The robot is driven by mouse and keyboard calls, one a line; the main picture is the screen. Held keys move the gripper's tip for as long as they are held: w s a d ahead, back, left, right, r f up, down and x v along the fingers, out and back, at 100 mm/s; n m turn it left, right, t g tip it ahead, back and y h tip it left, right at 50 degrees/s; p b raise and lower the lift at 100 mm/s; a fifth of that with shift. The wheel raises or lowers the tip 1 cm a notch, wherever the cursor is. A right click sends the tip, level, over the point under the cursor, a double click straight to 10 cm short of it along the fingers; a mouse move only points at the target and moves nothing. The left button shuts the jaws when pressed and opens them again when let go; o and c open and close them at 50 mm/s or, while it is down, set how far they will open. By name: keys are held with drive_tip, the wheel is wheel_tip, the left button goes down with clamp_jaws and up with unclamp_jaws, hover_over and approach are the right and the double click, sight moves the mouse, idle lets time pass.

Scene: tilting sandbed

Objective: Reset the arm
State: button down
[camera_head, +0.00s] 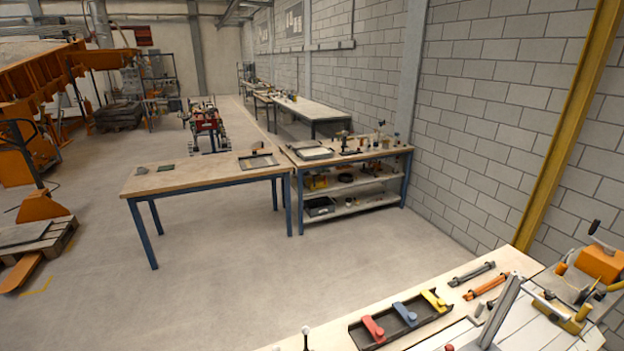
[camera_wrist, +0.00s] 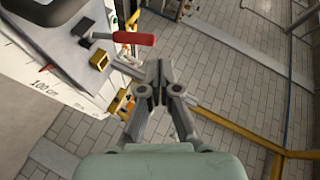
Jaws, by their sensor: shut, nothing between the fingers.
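My gripper (camera_wrist: 157,72) shows in the wrist view, its fingers together and nothing between them. It hangs over the edge of a white work surface with a printed scale, with tiled floor below. My arm and gripper are not clearly visible in the head view.
Beside my gripper in the wrist view are a red-handled tool (camera_wrist: 134,38), a yellow block (camera_wrist: 99,61) and a yellow rail (camera_wrist: 235,133). In the head view, a black tray (camera_head: 362,334) holds red, blue and yellow pieces. A wooden workbench (camera_head: 200,175) stands across open floor (camera_head: 250,265).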

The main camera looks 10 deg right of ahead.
drive_tip(key=w+a+r+n+y, duration=0.2)
drive_tip(key=w+a+n, duration=0.15)
drive_tip(key=a, duration=0.35)
drive_tip(key=w+a+r+n+y, duration=0.15)
drive_tip(key=a+n, duration=0.25)
drive_tip(key=a, duration=0.4)
drive_tip(key=s+a+r+n+y, duration=0.15)
drive_tip(key=a+r+n, duration=0.25)
drive_tip(key=a, duration=0.4)
drive_tip(key=s+a+r+n+h, duration=0.1)
drive_tip(key=s+a+r+n, duration=0.15)
drive_tip(key=a, duration=0.55)
drive_tip(key=s+a+r+n+y, duration=0.1)
drive_tip(key=a+r+n, duration=0.3)
drive_tip(key=a, duration=0.4)
wheel_tip(320, 180, up, 17)
drive_tip(key=d+p, duration=0.1)
drive_tip(key=p, duration=1.7)
drive_tip(key=shift+d, duration=0.1)
